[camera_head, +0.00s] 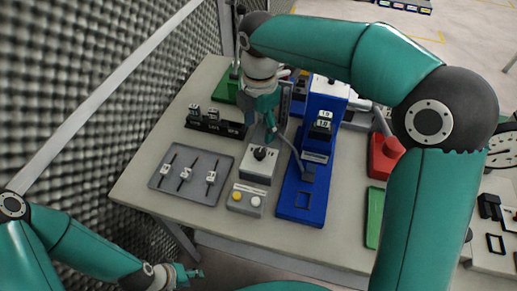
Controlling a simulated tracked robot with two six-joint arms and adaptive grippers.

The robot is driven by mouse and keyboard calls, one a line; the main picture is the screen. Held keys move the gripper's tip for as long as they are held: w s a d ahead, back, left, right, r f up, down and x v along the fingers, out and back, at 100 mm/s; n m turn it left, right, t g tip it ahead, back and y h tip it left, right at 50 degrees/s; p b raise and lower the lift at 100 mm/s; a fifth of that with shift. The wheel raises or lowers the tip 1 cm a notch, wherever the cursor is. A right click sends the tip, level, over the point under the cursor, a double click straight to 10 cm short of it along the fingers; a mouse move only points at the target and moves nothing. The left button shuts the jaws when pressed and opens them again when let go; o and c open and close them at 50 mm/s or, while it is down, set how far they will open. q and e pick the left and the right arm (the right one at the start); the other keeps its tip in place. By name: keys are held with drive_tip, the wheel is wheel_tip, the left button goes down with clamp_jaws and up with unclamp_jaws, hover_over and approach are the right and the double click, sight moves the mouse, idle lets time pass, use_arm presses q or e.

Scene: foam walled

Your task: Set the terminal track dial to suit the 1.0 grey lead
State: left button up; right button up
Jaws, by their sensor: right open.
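A white box (258,174) with a black knob (261,154) on top, which looks like the dial, stands mid-table. My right gripper (270,131) is open and points down just above and behind the knob, seemingly apart from it. A blue device (297,205) stands to the right, with small display-like tags (322,124) that seem to read 1.0. A thin grey lead (290,147) runs from near my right gripper to a grey block (309,174) on the blue base. The dial's markings are too small to read. My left gripper (191,273) is low in front of the table; its fingers are unclear.
A box with yellow and white buttons (245,200) sits in front. A black rack (214,124) stands behind left; a red block (381,158) and green tray (375,213) are right. A foam wall bounds the left.

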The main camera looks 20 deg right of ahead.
sight(259, 152)
wheel_tip(259, 152, down, 9)
drive_tip(key=shift+s+f, duration=0.1)
drive_tip(key=shift+c, duration=0.4)
clamp_jaws()
